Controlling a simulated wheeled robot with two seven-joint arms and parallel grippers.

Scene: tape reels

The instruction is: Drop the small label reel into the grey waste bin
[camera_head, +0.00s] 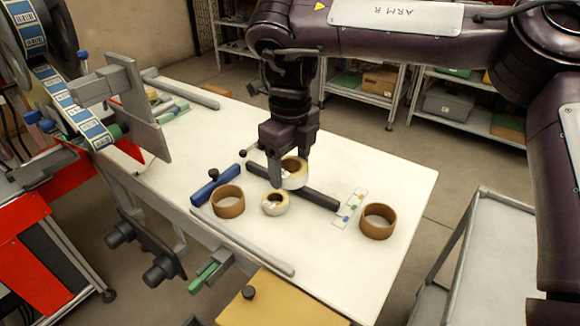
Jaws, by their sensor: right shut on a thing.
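My right gripper (286,183) hangs over the white table (385,170) and is shut on a white reel with a brown core (298,181). One finger shows at the reel's left side. A smaller-looking white reel (275,207) lies flat on the table just in front of it. I cannot tell for certain which of the two is the small label reel. No grey waste bin can be made out for certain. My left gripper is not in view.
Brown tape rolls lie left (228,207) and right (377,222) of the white reels. A dark bar (318,198) and a blue bar (214,186) lie nearby. A labelling machine (70,110) stands left. A grey cart (502,225) stands right.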

